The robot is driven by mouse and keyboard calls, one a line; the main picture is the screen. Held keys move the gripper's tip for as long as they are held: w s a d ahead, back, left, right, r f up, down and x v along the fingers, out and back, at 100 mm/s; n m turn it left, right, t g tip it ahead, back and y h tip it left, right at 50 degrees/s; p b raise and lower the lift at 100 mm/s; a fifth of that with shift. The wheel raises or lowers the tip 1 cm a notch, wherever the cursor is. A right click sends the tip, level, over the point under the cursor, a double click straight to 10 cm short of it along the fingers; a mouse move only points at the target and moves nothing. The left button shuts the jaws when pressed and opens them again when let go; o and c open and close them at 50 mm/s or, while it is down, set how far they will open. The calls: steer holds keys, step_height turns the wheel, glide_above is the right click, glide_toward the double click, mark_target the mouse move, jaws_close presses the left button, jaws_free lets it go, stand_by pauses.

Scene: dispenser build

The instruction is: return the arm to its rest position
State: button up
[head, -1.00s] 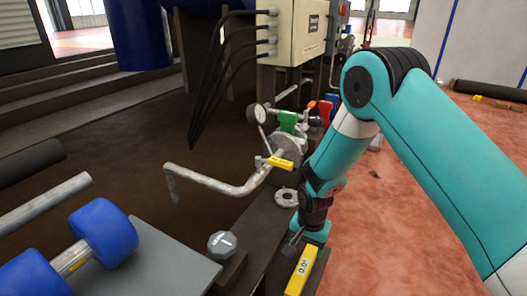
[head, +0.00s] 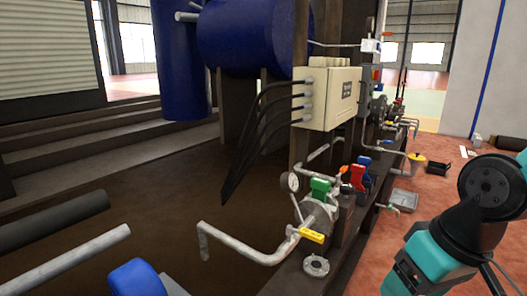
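My teal arm (head: 440,255) shows at the lower right in the head view, with a black joint near the right edge. Its lower part runs out of the bottom of the picture. My gripper is not in view. The arm stands apart from the pipework, over the red floor.
To the left of my arm is a dispenser assembly with a yellow-handled valve (head: 312,235), a green part (head: 320,187), a gauge (head: 290,182) and a bent pipe (head: 250,251). A beige control box (head: 328,97) hangs above. A grey tray (head: 404,199) lies on the red floor (head: 385,240).

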steer(key=s+a+r+n+g+y+p, duration=0.2)
steer(key=s+a+r+n+p, duration=0.35)
steer(key=r, duration=0.55)
step_height(320, 180, up, 36)
steer(key=s+m+p, duration=0.1)
steer(key=p, duration=3.4)
steer(key=shift+a+m, duration=0.15)
steer(key=shift+m, duration=0.2)
steer(key=shift+s, duration=0.1)
